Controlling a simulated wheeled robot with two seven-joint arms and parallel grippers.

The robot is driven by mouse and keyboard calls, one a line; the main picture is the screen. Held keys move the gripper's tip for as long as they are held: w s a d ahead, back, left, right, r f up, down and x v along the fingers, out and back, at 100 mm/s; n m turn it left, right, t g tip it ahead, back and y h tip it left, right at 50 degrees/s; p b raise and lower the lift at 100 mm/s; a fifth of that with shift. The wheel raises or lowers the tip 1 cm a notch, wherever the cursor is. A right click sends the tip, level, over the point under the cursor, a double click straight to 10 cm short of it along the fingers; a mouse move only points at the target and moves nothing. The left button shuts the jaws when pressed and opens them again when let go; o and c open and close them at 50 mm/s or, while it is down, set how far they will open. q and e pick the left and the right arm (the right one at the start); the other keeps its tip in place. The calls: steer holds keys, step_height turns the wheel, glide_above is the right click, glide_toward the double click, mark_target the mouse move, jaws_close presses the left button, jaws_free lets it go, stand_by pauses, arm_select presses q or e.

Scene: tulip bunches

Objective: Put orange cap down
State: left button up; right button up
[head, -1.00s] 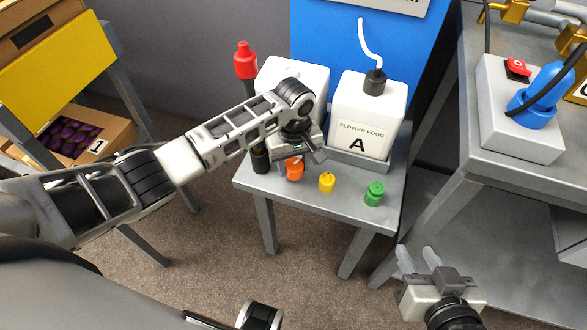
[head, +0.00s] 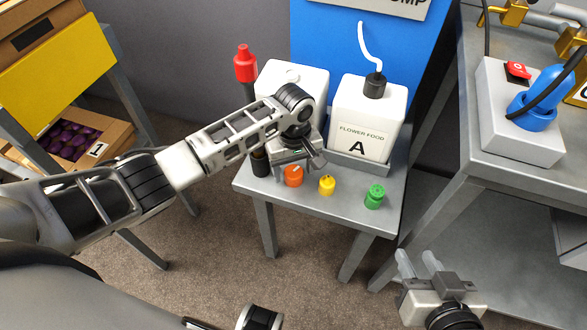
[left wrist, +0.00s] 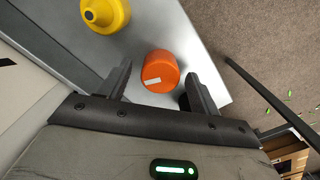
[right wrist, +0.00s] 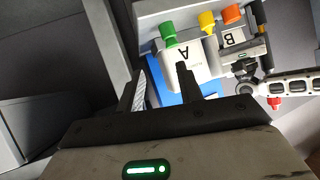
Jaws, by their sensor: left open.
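The orange cap (head: 293,176) stands on the grey side table (head: 257,190), to the left of the yellow cap (head: 327,186). In the left wrist view the orange cap (left wrist: 160,72) sits between the fingertips with a gap on each side. My left gripper (head: 298,168) is open just above and behind the cap; its fingers (left wrist: 158,80) do not grip it. My right gripper (head: 418,264) is in front of the table, low and to the right, away from the caps. Its fingers are spread and nothing is between them.
A green cap (head: 374,196) stands at the table's front right. White jug A (head: 367,117) and another white jug (head: 293,83) stand behind, partly hidden by my left arm. A red-topped dark post (head: 245,63) rises at the left. A larger grey table (head: 480,190) is at right.

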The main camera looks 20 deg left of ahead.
mark_target(294, 169)
arm_select(q)
step_height(294, 169, up, 11)
steer(key=p, duration=0.2)
steer(key=s+d+f+m, duration=0.1)
steer(key=f, duration=0.1)
steer(key=s+d+f+t+h, duration=0.1)
steer(key=d, duration=0.1)
steer(key=s+d+f+m+h, duration=0.1)
steer(key=f, duration=0.1)
steer(key=shift+s+d+f+m+t, duration=0.25)
steer(key=shift+s+f+m+t, duration=0.05)
steer(key=shift+t, duration=0.1)
steer(key=s+d+f+m+t+h, duration=0.1)
steer(key=s+m+t+h, duration=0.25)
steer(key=s+t, duration=0.4)
steer(key=s+a+r+m+t+y, duration=0.1)
steer(key=s+a+r+m+t, duration=0.1)
steer(key=s+a+r+m, duration=0.1)
steer(key=s+a+r, duration=0.1)
steer(key=s+a, duration=0.1)
steer(key=s, duration=0.1)
steer(key=shift+r+y, duration=0.25)
steer(key=shift+y, duration=0.1)
arm_select(e)
steer(key=shift+w+r, duration=0.1)
steer(key=shift+r, duration=0.55)
arm_select(q)
steer(key=shift+s+t, duration=0.1)
steer(key=shift+t, duration=0.15)
